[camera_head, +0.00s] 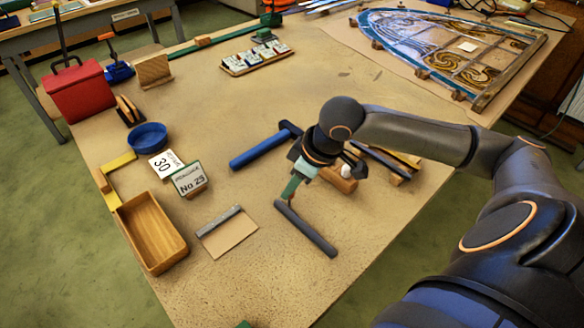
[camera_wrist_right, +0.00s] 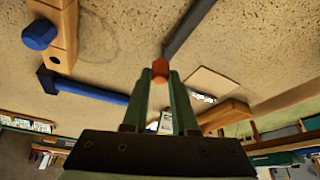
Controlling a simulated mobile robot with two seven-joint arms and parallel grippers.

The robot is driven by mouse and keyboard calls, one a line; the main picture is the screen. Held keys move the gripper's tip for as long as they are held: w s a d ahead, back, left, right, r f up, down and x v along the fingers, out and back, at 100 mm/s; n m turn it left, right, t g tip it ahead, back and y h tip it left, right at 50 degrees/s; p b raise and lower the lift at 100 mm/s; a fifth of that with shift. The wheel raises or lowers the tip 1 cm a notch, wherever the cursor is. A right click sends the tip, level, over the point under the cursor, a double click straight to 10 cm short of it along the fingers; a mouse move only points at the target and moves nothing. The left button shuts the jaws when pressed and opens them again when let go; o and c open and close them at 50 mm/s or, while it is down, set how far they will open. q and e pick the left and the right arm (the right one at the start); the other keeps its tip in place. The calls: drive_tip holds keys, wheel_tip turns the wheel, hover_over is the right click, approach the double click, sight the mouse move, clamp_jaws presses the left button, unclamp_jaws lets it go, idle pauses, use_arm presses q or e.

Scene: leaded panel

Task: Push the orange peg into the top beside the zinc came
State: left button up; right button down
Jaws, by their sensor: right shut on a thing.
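My right gripper (camera_head: 289,192) has green fingers, pointing down over the middle of the table. In the right wrist view its fingertips (camera_wrist_right: 160,76) are shut on the orange peg (camera_wrist_right: 160,68), which sticks out past them. In the head view the peg is too small to make out clearly. The zinc came (camera_head: 308,230) is a dark grey bar on the table, its far end close by the fingertips. It also shows in the right wrist view (camera_wrist_right: 186,28). I cannot tell whether the peg touches the came or the table top (camera_head: 260,280). My left gripper is not in view.
A blue-handled mallet (camera_head: 258,151) lies behind the gripper. Wooden pieces (camera_head: 340,179) and dark bars (camera_head: 379,162) lie right of it. A flat card with a grey edge (camera_head: 227,232), number cards and a wooden tray (camera_head: 152,233) are left. The leaded panel (camera_head: 440,45) lies far right.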

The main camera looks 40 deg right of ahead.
drive_tip(key=shift+f, duration=0.7)
drive_tip(key=c, duration=0.6)
unclamp_jaws()
drive_tip(key=shift+r, duration=0.15)
drive_tip(key=shift+p+v, duration=0.35)
drive_tip(key=shift+v, duration=5.8)
drive_tip(key=shift+s, duration=0.1)
